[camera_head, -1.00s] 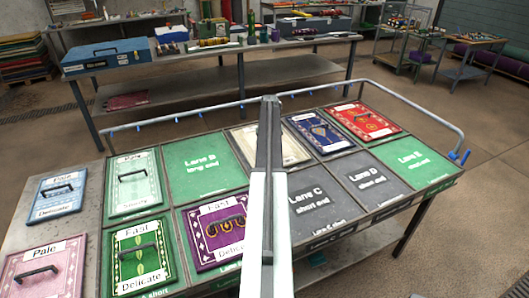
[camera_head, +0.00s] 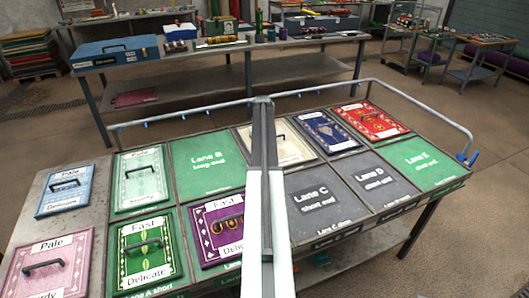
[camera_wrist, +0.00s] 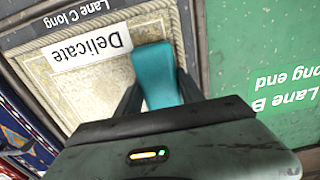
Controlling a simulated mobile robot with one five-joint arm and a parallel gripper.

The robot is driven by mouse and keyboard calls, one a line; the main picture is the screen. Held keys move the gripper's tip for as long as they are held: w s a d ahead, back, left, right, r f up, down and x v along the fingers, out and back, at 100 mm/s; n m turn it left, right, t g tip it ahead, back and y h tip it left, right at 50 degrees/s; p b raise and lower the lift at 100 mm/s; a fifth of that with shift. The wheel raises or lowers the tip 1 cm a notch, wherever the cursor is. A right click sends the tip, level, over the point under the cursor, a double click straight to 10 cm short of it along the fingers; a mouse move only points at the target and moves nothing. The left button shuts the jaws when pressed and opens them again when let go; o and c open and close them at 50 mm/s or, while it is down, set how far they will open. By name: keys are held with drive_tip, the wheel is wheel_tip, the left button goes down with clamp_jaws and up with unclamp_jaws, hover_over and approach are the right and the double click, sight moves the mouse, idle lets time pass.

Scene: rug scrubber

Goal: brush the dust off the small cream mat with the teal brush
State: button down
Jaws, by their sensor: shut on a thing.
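The cream mat (camera_head: 293,150) lies on the lane table, partly hidden behind my arm in the head view. In the wrist view the cream mat (camera_wrist: 75,92) has a braided border, dark specks and a white "Delicate" label. My gripper (camera_wrist: 155,95) is shut on the teal brush (camera_wrist: 155,72), which shows over the mat's side nearest the green Lane B panel. I cannot tell whether the brush touches the mat. In the head view the brush and fingertips are hidden by the arm.
Lane B (camera_head: 207,160) is a bare green panel left of the mat. A blue mat (camera_head: 325,131) and a red mat (camera_head: 371,121) lie to its right. A purple mat (camera_head: 215,238) with a handle lies nearer me. A metal rail (camera_head: 205,115) runs along the table's far edge.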

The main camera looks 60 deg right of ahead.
drive_tip(key=shift+s+d, duration=0.6)
drive_tip(key=shift+d, duration=0.3)
drive_tip(key=shift+s+d, duration=0.65)
drive_tip(key=shift+d, duration=0.25)
drive_tip(key=shift+s+d, duration=0.6)
drive_tip(key=shift+d, duration=0.3)
drive_tip(key=shift+w+a+f, duration=0.1)
drive_tip(key=shift+w+a, duration=0.35)
drive_tip(key=shift+a, duration=0.3)
drive_tip(key=shift+w+a, duration=0.45)
drive_tip(key=shift+a, duration=0.25)
drive_tip(key=shift+w+a, duration=1.1)
drive_tip(key=shift+a, duration=0.25)
wheel_tip(320, 180, up, 6)
drive_tip(key=p, duration=0.6)
drive_tip(key=shift+d+r, duration=0.1)
drive_tip(key=shift+r, duration=0.1)
drive_tip(key=shift+f, duration=0.15)
